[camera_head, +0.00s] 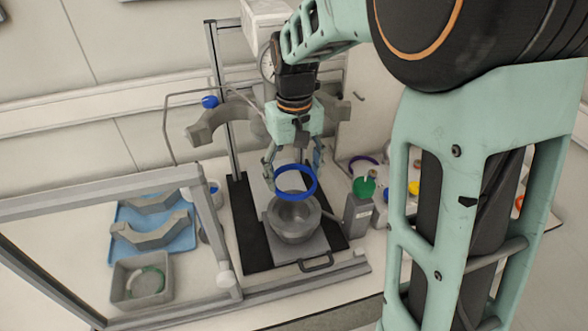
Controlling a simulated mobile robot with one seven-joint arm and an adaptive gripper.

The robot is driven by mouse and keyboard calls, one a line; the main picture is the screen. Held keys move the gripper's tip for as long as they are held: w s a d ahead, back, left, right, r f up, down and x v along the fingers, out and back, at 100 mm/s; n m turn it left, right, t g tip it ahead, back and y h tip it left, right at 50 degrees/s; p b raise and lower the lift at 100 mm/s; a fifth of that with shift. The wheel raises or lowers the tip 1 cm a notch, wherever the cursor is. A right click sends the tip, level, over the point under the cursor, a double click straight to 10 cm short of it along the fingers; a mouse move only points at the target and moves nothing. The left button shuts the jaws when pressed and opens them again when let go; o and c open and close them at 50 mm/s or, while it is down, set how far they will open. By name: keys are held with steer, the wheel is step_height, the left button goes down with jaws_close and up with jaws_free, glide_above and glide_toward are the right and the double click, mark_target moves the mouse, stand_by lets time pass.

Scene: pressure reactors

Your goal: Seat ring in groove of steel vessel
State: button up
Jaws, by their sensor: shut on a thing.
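A blue ring (313,193) is held in my gripper (294,178), just above the steel vessel. The ring is tilted toward the camera, with the gripper's fingers on its far side. The grey steel vessel (294,229) stands open at the top on a plate below the ring. The ring looks apart from the vessel, but its near edge overlaps the vessel's far rim in this view, so the exact gap is hard to tell. The groove is too small to make out clearly.
A blue tray (180,241) with grey clamp halves and a grey bin (126,297) with a pale green ring lie left. Frame posts (222,105) and curved grey clamps (214,128) stand behind.

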steer(key=shift+f+b, duration=2.75)
steer(key=shift+f, duration=1.4)
steer(key=shift+f, duration=0.2)
steer(key=o, duration=1)
step_height(320, 180, up, 12)
